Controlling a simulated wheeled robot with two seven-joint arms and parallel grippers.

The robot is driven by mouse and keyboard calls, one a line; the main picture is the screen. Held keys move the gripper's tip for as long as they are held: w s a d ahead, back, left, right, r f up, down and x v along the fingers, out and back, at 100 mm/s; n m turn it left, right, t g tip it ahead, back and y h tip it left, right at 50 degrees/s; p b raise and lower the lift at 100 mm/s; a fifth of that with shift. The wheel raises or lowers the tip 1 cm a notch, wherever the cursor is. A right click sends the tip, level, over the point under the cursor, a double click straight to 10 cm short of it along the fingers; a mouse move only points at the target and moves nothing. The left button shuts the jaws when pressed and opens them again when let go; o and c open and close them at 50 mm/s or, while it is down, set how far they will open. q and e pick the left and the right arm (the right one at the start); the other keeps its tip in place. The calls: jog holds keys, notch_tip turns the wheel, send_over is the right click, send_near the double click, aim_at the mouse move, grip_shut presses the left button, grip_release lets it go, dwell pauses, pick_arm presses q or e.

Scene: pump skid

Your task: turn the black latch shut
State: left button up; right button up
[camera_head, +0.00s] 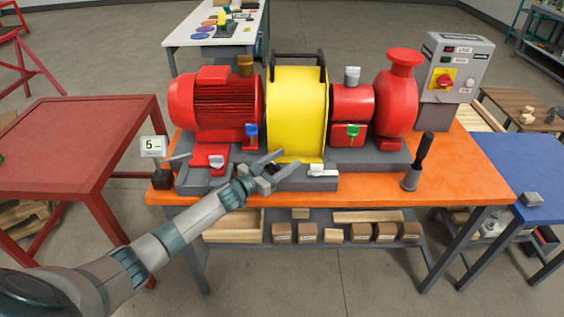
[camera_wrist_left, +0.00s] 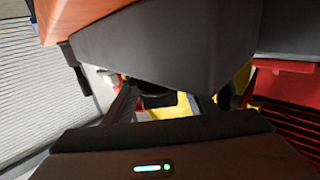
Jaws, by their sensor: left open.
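My left gripper (camera_head: 287,161) reaches in from the left and is open at the foot of the yellow guard (camera_head: 298,110), above the front edge of the grey base. A small pale fitting (camera_head: 322,171) sits on the base just right of the fingertips. I cannot make out the black latch clearly in the head view. In the left wrist view a small dark piece (camera_wrist_left: 158,99) shows between the two spread fingers, possibly the latch; its angle and any contact cannot be told. My right gripper is not in view.
The red motor (camera_head: 215,105) stands left of the guard and the red pump (camera_head: 395,100) right. A black-handled tool (camera_head: 421,155) stands upright in a holder on the orange bench (camera_head: 465,170). A control box (camera_head: 455,70) is at the back right.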

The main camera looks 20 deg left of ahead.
pick_arm(q)
jog(key=b+v, duration=0.4)
jog(key=v, duration=1.3)
jog(key=shift+s, duration=0.25)
jog(key=shift+c, duration=0.4)
